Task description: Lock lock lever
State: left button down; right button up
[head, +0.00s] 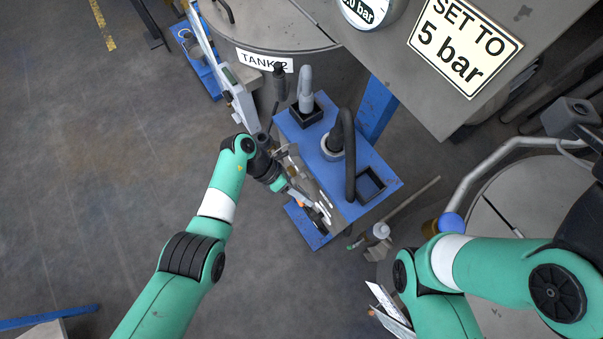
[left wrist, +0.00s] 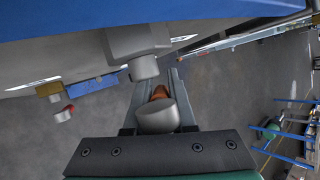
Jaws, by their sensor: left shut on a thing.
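My left gripper (head: 306,198) is low beside the blue stand (head: 352,178). In the left wrist view its two grey fingers (left wrist: 160,92) are closed around an orange-brown piece with a grey rounded end (left wrist: 157,117), which looks like the lock lever. Only part of the lever shows between the fingers. In the head view an orange bit shows at the fingers, but the lever's angle cannot be made out. My right gripper (head: 390,311) is at the bottom edge, partly cut off, with its flat fingers apart and nothing seen between them.
The stand carries a grey-handled part (head: 305,88) and a thick black hose (head: 348,150). TANK 2 (head: 265,25) is behind it. A "SET TO 5 bar" sign (head: 464,45) and gauge are at upper right. The floor (head: 90,190) at left is clear.

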pick_arm(q)
jog(key=shift+s+d+r+g+h+b, duration=0.15)
jog(key=shift+g+h+b, duration=0.15)
jog(key=shift+g+b, duration=0.1)
jog(key=c, duration=0.8)
grip_release()
jog(key=shift+o, duration=0.2)
jog(key=p+v, duration=0.1)
jog(key=v, duration=1)
jog(key=shift+a+r, duration=0.2)
jog(key=shift+a, duration=0.05)
jog(key=shift+c, duration=0.2)
